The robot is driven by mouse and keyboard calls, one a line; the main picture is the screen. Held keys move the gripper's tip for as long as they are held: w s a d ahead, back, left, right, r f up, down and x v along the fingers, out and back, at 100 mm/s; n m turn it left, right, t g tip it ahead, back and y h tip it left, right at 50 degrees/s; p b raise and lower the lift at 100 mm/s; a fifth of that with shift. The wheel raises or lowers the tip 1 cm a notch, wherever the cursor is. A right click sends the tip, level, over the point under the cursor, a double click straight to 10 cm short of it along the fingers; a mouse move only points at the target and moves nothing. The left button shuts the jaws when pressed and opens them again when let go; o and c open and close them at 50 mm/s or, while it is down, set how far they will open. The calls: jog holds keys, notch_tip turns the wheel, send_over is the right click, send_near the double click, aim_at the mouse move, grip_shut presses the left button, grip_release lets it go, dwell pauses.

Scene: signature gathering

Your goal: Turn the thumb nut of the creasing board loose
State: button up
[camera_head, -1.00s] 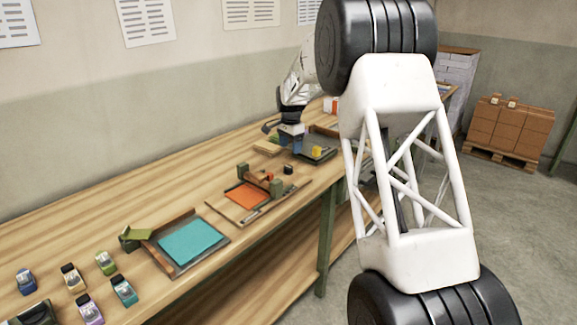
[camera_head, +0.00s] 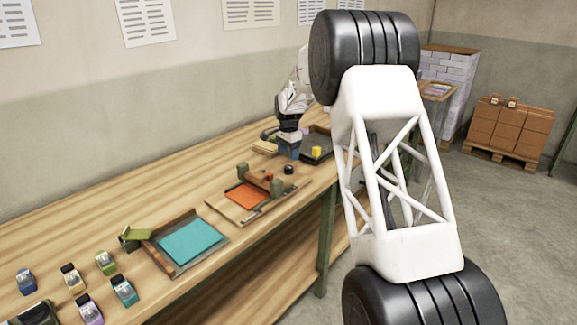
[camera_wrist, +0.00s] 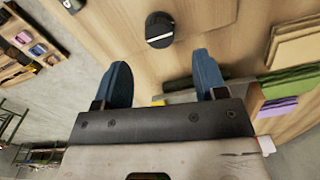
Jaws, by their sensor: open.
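The creasing board (camera_head: 217,205) lies on the bench in the head view, with an orange sheet on it and a brown bar between green end posts. A small black round knob (camera_head: 289,170), seemingly the thumb nut, is by its back right end. In the wrist view a black round knob (camera_wrist: 159,30) with a white line on top lies beyond the fingertips, roughly midway between them. My gripper (camera_wrist: 161,66) is open and empty, its blue fingers on either side of a gap. In the head view my gripper (camera_head: 289,150) is just behind the knob, apparently not touching it.
A dark tray (camera_head: 318,142) with a yellow block (camera_head: 316,152) is right of my gripper. A tray with a teal sheet (camera_head: 190,241) and several small stampers (camera_head: 124,290) are nearer on the bench. Tan stacked pieces (camera_wrist: 300,45) lie at right in the wrist view.

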aim_at(289, 166)
jog(key=shift+f, duration=2.95)
jog(key=c, duration=0.9)
